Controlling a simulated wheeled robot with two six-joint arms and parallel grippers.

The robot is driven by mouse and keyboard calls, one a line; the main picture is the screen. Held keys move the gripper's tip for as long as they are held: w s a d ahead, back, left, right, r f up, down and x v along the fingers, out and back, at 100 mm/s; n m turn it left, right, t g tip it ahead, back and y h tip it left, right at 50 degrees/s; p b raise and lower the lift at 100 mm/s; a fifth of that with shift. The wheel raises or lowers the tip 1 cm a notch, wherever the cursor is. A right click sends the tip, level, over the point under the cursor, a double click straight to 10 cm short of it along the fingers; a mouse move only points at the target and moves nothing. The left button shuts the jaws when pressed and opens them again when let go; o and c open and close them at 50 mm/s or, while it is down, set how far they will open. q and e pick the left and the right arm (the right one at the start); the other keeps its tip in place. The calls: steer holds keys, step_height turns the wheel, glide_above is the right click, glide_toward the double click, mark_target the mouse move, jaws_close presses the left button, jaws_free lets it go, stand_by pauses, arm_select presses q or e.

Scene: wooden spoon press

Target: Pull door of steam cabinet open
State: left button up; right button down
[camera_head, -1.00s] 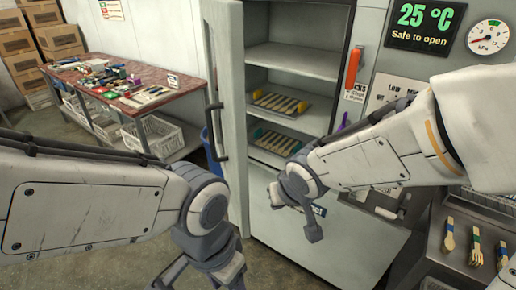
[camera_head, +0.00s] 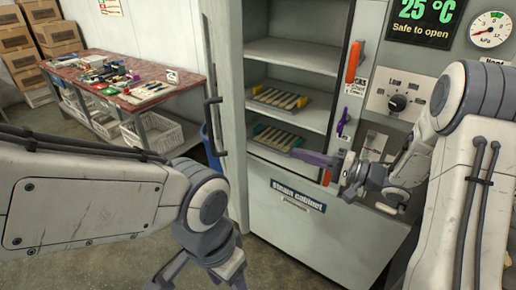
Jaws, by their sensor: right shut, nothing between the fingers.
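The steam cabinet (camera_head: 297,58) stands in the middle, its shelves in plain view. Its door (camera_head: 228,100) stands swung open on the left, with a dark vertical handle (camera_head: 212,125) on its face. My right gripper (camera_head: 300,155) is shut and empty, pointing left in front of the lower shelf opening, apart from the door. My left gripper (camera_head: 203,278) hangs at the bottom edge, below and near the door; its fingertips are cut off, so I cannot tell its opening.
Trays of wooden spoons (camera_head: 278,98) lie on the shelves. The display (camera_head: 425,20) reads 25 °C, "Safe to open". A cluttered table (camera_head: 125,82) stands at the left; floor between is clear.

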steer(key=w+a+p, duration=0.2)
steer(key=a, duration=0.9)
steer(key=shift+w+a+p, duration=0.2)
steer(key=shift+w+p, duration=0.2)
